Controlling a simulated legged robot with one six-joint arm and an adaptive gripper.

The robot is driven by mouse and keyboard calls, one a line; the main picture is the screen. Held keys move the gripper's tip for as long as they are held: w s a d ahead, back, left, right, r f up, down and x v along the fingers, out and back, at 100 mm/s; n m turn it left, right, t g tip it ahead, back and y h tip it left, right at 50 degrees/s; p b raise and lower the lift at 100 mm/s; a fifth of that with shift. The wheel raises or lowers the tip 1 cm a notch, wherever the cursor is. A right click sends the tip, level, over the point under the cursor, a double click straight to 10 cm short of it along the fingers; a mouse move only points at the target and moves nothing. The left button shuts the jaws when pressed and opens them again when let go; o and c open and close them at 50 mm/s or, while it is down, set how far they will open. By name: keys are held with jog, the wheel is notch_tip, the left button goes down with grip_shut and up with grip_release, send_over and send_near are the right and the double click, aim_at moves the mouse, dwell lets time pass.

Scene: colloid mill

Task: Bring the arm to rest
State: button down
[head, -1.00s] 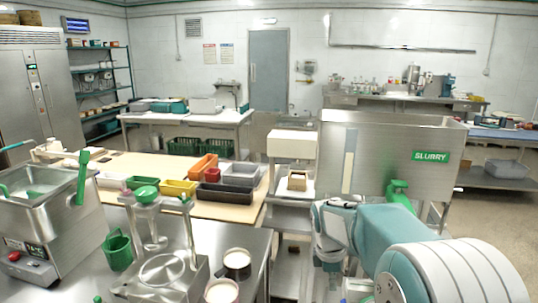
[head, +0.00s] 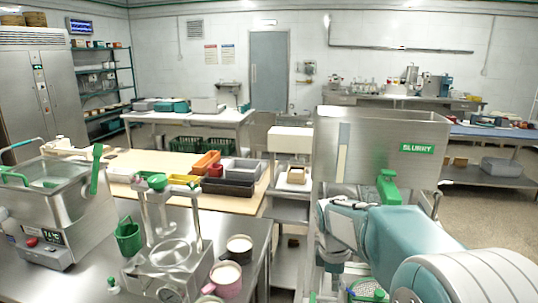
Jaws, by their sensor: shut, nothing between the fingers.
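My arm reaches in from the lower right, in front of the steel slurry hopper (head: 375,160). Its teal and white links bend down at the wrist. My gripper (head: 333,268) hangs below the wrist, small and partly hidden by the arm. It is shut and holds nothing. The hopper has a green SLURRY label and a green valve (head: 388,187) just above my arm. Whether my arm touches the hopper cannot be told.
A steel bench at lower left holds a heated bath (head: 62,205), a mill stand (head: 170,258), a green cup (head: 128,237) and several mugs (head: 227,279). Behind it, a wooden table bears coloured bins (head: 225,187). Open floor (head: 487,213) lies at the right.

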jog(key=s+r+m+t, duration=0.2)
jog(key=s+m, duration=0.5)
jog(key=s, duration=0.5)
jog(key=s+r+m+t+y, duration=0.1)
jog(key=s+r+m+t, duration=0.2)
jog(key=s, duration=0.9)
notch_tip(320, 180, up, 3)
jog(key=m, duration=0.4)
jog(key=shift+s+a+f+m+t, duration=0.15)
jog(key=shift+f+m+t, duration=0.05)
jog(key=shift+m+t, duration=0.1)
